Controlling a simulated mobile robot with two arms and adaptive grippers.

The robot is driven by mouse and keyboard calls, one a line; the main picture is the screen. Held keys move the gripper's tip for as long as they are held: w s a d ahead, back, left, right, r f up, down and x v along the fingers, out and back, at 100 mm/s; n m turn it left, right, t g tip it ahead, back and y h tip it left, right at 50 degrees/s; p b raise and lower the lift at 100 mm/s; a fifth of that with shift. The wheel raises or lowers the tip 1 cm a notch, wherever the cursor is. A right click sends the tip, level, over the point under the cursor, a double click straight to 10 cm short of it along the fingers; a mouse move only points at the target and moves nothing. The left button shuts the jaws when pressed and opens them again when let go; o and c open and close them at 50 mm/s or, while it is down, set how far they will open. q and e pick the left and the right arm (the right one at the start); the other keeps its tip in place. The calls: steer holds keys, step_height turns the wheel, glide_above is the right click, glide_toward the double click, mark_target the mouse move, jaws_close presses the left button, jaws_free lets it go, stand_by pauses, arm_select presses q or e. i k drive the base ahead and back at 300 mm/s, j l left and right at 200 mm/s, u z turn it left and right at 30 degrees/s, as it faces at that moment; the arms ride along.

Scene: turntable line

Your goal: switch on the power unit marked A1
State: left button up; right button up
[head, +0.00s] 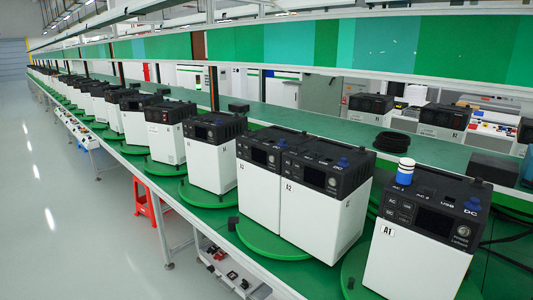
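The power unit marked A1 (418,268) stands upright at the right front, on a green turntable at the near end of the line. It has a white body and a black top section with a dark screen, buttons, a round socket and the letters USB and DC. A small blue and white cylinder (405,170) stands on its top, and a blue knob or plug (473,204) sits at the DC mark. The screen shows no light that I can make out. Neither of my grippers is in view.
Two similar units (320,214) stand close together left of A1, with more (213,160) receding along the line. A coil of black cable (392,142) lies on the green bench behind. A red stool (149,203) stands under the line. The grey floor at left is clear.

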mark_target(464, 231)
steer(key=z, duration=1.35)
